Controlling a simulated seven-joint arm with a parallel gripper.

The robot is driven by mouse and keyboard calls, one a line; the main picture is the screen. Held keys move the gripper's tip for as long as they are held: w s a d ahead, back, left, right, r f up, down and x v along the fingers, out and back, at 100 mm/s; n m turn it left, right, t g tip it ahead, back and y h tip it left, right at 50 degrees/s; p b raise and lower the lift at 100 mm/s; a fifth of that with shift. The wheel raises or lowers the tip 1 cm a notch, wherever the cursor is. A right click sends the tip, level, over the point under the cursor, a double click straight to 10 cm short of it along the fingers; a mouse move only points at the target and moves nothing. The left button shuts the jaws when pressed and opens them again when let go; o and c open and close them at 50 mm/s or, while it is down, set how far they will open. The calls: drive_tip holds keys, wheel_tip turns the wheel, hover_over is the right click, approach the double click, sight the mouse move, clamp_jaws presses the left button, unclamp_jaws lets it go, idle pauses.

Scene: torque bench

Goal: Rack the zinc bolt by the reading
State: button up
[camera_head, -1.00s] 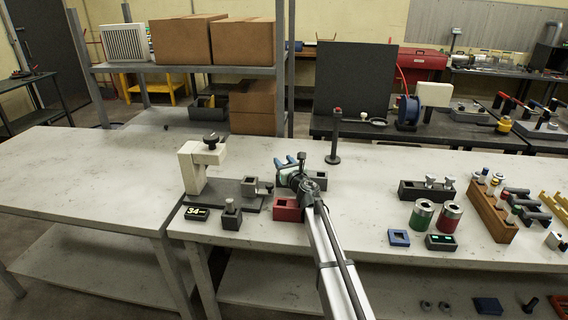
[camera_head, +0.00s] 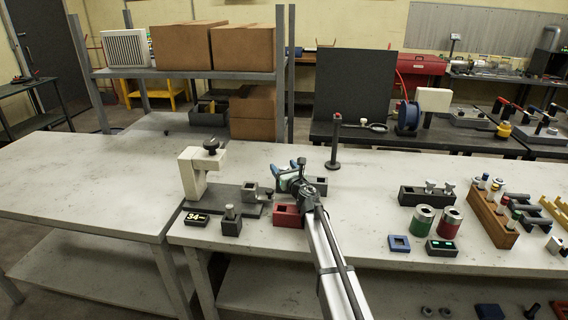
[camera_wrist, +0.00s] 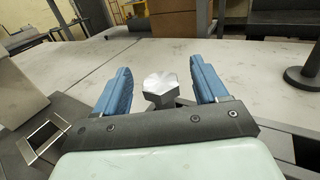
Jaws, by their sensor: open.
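My gripper (camera_head: 292,166) is open, with its blue fingers apart in the wrist view (camera_wrist: 163,80). A silver hexagonal bolt head (camera_wrist: 160,88) stands between the fingers, with visible gaps on both sides. The bolt is hidden behind my gripper in the head view, and I cannot tell if it is the zinc one. A cream frame with a black knob (camera_head: 190,172) stands to the left on a dark plate (camera_head: 228,200). A small display (camera_head: 196,218) in front of it reads 34.
A black block with two bolts (camera_head: 427,196), green (camera_head: 424,220) and red (camera_head: 450,222) cans, and a wooden rack (camera_head: 492,217) stand to the right. The left bench top is clear.

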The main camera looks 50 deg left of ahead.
wheel_tip(320, 180, up, 10)
idle(0.6)
